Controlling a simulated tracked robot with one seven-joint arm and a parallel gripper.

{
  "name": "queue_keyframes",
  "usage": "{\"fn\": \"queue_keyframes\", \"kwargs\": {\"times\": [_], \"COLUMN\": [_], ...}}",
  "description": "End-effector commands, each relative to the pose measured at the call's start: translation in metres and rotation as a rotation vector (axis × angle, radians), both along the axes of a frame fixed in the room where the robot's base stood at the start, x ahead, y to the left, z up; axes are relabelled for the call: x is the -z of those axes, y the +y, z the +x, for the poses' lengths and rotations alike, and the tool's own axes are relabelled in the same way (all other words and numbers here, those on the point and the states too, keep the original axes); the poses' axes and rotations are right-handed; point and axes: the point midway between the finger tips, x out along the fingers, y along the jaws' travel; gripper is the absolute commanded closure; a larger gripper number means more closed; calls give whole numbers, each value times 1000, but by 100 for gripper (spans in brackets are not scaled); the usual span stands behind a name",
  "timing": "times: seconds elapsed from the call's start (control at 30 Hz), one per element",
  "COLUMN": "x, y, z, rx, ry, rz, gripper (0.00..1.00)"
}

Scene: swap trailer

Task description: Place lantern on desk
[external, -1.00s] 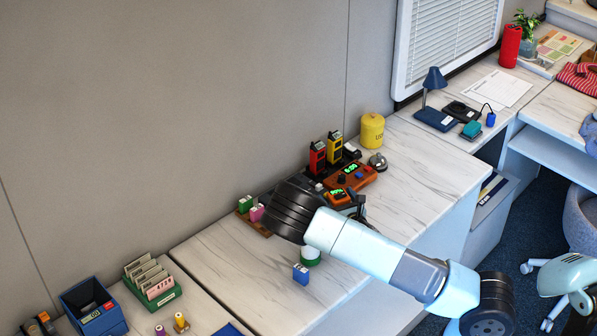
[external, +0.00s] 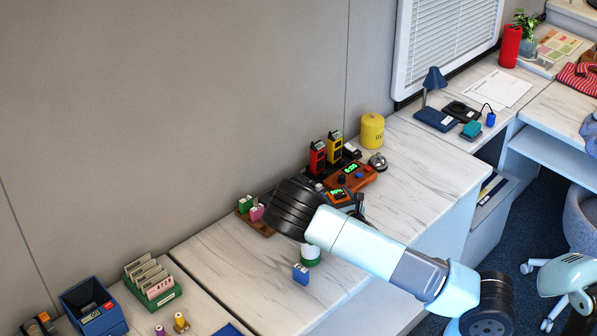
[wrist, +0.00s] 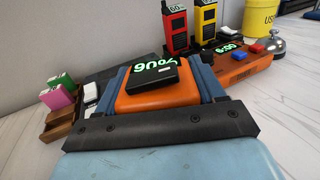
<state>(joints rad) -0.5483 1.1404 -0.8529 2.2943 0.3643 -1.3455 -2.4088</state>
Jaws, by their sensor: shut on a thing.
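My gripper (wrist: 172,88) is shut on an orange device with a black top and green lit digits (wrist: 140,104); its blue-grey fingers press on both sides. In the external view the device (external: 339,196) shows at the end of my gripper (external: 352,207), low over the desk (external: 420,180). I cannot tell whether it touches the desk. Nothing in view is clearly a lantern, and I cannot tell whether the held device is it.
Close by stand a larger orange box with a display (external: 352,177), red (external: 317,158) and yellow (external: 334,147) handsets, a bell (external: 377,162) and a yellow canister (external: 372,131). A green-and-white jar (external: 311,255) and blue block (external: 301,273) stand in front. The desk's right part is bare.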

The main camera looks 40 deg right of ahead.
Motion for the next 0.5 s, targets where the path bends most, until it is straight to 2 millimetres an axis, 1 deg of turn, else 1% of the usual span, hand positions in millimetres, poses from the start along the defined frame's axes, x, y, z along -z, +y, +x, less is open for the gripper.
{"fn": "queue_keyframes", "kwargs": {"times": [0.03,0.1,0.37,0.5], "x": [0,0,-2,-16], "y": [0,0,0,0], "z": [0,0,0,0], "rx": [0,0,0,-1], "ry": [0,0,-1,-3], "rz": [0,0,0,-1], "gripper": [70,76,76,76]}}
